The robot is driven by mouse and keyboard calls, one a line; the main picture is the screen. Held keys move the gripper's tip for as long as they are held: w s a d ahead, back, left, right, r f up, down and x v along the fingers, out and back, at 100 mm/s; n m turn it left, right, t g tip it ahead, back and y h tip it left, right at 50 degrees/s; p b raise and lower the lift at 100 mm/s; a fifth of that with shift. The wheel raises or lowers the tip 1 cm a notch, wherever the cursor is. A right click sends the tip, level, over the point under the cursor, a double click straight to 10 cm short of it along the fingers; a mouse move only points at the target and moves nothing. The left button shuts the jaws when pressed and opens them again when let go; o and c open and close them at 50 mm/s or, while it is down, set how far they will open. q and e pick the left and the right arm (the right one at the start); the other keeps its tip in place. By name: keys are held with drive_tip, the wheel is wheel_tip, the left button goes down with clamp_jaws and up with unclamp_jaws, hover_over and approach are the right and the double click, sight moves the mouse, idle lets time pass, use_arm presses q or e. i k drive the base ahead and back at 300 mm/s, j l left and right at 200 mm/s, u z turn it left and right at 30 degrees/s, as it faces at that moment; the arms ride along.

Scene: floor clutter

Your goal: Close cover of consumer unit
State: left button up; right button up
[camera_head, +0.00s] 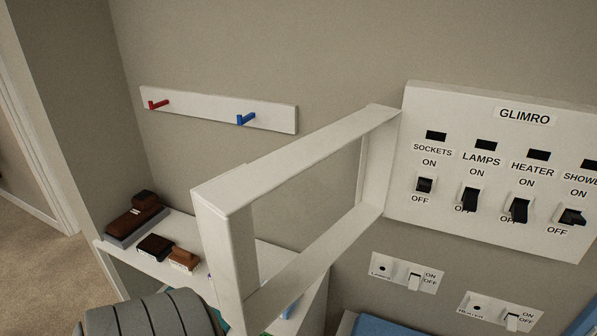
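The consumer unit (463,110) is a white wall panel labelled GLIMRO, with black switches marked SOCKETS, LAMPS, HEATER and a partly cut-off SHOWER. Its cover (290,152) is a white rectangular frame with an open middle. The cover stands open, swung out from the panel's left edge towards me, at a wide angle. The panel's right side runs out of view. Neither of my grippers shows, so nothing is seen touching the cover.
A rail with a red hook (158,104) and a blue hook (246,119) is on the wall at left. A white shelf (190,226) below holds brown objects (155,246). Smaller switch plates (405,272) sit under the unit. A grey ribbed rounded thing (155,315) is at bottom left.

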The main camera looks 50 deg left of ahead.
sight(222, 206)
drive_tip(key=j, duration=2.2)
drive_tip(key=k+j, duration=0.15)
drive_tip(key=j, duration=0.15)
drive_tip(key=k+j+z, duration=0.1)
drive_tip(key=k+j, duration=0.05)
drive_tip(key=j, duration=0.1)
